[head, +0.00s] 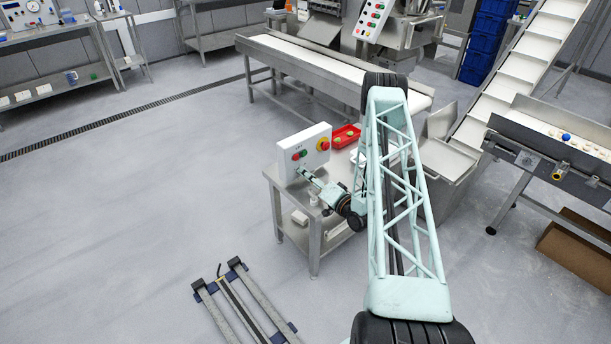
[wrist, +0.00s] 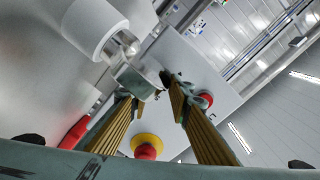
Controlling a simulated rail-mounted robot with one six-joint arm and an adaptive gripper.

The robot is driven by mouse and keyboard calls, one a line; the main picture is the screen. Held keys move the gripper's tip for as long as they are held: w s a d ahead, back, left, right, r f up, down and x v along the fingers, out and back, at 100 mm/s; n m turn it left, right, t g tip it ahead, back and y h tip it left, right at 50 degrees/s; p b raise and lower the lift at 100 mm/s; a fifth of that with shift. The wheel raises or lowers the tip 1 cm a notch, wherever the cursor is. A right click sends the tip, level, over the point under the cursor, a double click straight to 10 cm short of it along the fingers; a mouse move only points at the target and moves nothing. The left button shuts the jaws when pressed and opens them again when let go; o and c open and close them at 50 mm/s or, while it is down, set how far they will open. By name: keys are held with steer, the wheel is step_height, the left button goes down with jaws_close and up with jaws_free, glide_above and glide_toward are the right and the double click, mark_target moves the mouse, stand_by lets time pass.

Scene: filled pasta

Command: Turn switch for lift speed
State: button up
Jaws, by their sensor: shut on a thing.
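The white control box (head: 290,152) stands on a small steel table at centre. Its face carries a red button, a green button and a yellow-and-red emergency stop (head: 323,144). My gripper (head: 300,171) reaches the lower left part of that face. In the wrist view my gripper (wrist: 158,92) has its two ribbed fingers a little apart, tips at the grey panel (wrist: 186,58), shut on the switch, of which only a small dark part (wrist: 165,79) shows between the tips. The switch's setting cannot be told.
A red tray (head: 346,136) lies on the steel table (head: 316,245) behind the box. A conveyor (head: 300,58) runs behind it. A white cylinder with a metal end (wrist: 92,27) is close to the left finger.

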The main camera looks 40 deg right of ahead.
steer(key=o, duration=0.8)
steer(key=shift+o, duration=0.2)
steer(key=shift+s, duration=0.1)
steer(key=shift+s+a+r, duration=0.1)
steer(key=shift+s+a, duration=0.05)
steer(key=shift+s, duration=2.8)
steer(key=shift+s+a+r, duration=0.1)
steer(key=shift+s, duration=2.85)
